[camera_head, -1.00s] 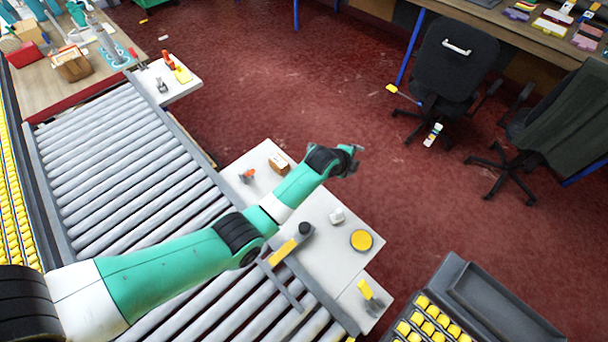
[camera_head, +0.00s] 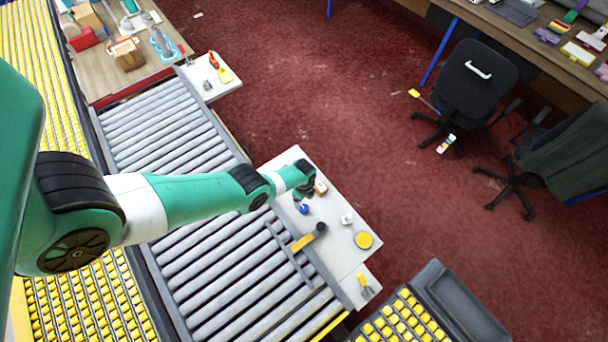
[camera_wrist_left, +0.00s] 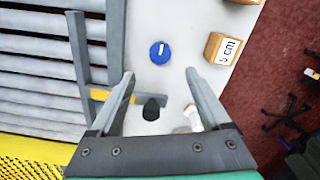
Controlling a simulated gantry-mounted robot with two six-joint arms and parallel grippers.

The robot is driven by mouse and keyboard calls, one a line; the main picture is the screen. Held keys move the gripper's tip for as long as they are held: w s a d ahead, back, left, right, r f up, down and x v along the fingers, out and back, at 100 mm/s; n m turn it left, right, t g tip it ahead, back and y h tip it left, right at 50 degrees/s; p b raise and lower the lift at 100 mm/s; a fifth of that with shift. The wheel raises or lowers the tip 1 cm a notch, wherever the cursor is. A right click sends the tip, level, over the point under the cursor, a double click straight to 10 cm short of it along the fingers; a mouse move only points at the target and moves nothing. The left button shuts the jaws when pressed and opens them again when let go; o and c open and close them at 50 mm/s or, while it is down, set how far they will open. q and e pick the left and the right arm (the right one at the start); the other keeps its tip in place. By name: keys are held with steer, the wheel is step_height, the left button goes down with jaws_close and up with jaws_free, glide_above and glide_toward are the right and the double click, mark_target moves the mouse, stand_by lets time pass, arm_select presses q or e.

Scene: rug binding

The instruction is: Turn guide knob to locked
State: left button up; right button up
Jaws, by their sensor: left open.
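A round blue knob (camera_wrist_left: 160,52) with a white line on it sits on the pale side plate (camera_wrist_left: 183,20); in the head view the knob (camera_head: 304,208) shows just below my left gripper (camera_head: 306,192). In the left wrist view my left gripper (camera_wrist_left: 160,77) is open, with its fingers spread on either side of the knob's line and the knob beyond their tips. Nothing is between the fingertips, and the knob appears untouched. A yellow bar (camera_head: 302,242) with a black end (camera_head: 320,228) lies by the roller edge. My right gripper is not in view.
A box marked "5 cm" (camera_wrist_left: 223,48) stands right of the knob, close to the right finger. A white block (camera_head: 347,218) and a yellow disc (camera_head: 364,240) are on the plate. Grey rollers (camera_head: 205,265) run alongside. Red floor lies beyond, with chairs (camera_head: 475,80).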

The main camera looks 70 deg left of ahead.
mark_target(304, 208)
arm_select(q)
step_height(304, 208, down, 11)
steer(key=b, duration=0.9)
steer(key=shift+r+b, duration=0.2)
steer(key=shift+b, duration=0.15)
steer(key=shift+r, duration=0.1)
jaws_close()
